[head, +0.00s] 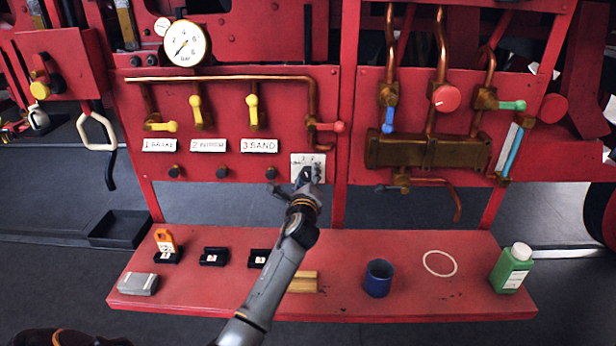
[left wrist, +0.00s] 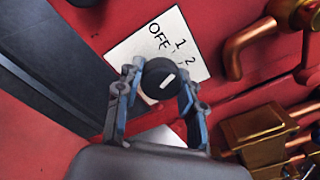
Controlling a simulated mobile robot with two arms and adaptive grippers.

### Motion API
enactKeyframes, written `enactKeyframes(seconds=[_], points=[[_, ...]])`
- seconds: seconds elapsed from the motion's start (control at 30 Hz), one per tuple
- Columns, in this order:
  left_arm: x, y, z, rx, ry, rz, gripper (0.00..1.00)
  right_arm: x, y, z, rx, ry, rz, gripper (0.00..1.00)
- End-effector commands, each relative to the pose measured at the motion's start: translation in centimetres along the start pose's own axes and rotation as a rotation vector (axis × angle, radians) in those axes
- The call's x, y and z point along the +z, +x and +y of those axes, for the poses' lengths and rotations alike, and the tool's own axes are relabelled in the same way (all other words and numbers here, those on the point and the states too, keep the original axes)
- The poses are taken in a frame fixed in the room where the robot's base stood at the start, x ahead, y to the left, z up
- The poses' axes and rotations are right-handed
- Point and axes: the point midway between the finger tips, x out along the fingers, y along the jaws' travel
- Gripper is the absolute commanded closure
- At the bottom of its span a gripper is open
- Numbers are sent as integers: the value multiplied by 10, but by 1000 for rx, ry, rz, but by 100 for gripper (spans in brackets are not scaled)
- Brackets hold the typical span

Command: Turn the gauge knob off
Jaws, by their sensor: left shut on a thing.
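The gauge knob (left wrist: 158,79) is a round black knob with a short white mark. It sits on a white label plate (left wrist: 150,48) printed OFF, 1 and 2. In the left wrist view the mark slants up and right, roughly toward the 2. My left gripper (left wrist: 156,97) has one finger on each side of the knob and is shut on it. In the head view my left gripper (head: 307,178) covers the knob and the lower part of the label plate (head: 300,160). The pressure gauge (head: 187,43) is at the upper left of the panel. My right gripper is not in view.
Copper pipes with yellow valve levers (head: 254,108) and a red-handled valve (head: 338,127) surround the spot. A brass block (head: 428,151) is to the right. The red shelf (head: 335,250) below holds a blue cup (head: 378,278), a green bottle (head: 511,268) and small black holders (head: 214,257).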

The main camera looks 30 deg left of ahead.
Motion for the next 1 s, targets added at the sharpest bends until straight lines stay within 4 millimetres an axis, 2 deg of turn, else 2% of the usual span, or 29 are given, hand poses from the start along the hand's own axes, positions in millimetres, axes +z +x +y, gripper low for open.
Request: enactKeyframes(seconds=[0.27, 1.0], points=[[-1, 0, 1, -3, -78, -3, 93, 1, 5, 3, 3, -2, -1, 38], [-1, 0, 0, -18, -609, -21, 93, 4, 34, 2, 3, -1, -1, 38]])
